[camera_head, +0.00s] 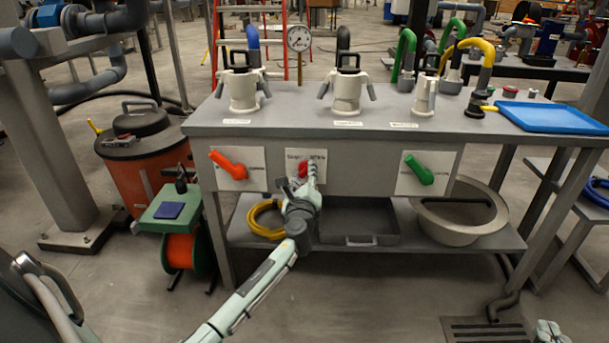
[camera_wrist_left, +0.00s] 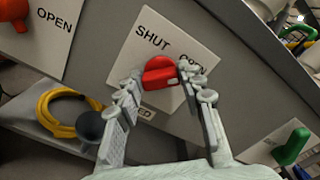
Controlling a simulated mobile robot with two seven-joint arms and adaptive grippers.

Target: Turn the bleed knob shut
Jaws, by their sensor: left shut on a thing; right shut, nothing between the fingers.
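The red bleed knob (camera_head: 303,168) sits on a white plate (camera_head: 320,158) in the middle of the bench's front panel. In the left wrist view the red knob (camera_wrist_left: 159,71) is close up, with SHUT printed to its upper left and OPEN to its right. A small pale mark shows on its lower right side. My left gripper (camera_head: 299,178) reaches the knob from below. Its fingertips, also in the left wrist view (camera_wrist_left: 158,78), are shut on the knob from both sides and partly cover OPEN. My right gripper (camera_head: 550,333) is at the bottom right edge, shut and empty, mostly cut off.
An orange handle (camera_head: 228,165) and a green handle (camera_head: 419,170) flank the knob on the same panel. A gauge (camera_head: 299,38) stands above the bench. A yellow hose (camera_head: 262,219) and a basin (camera_head: 462,212) are on the lower shelf.

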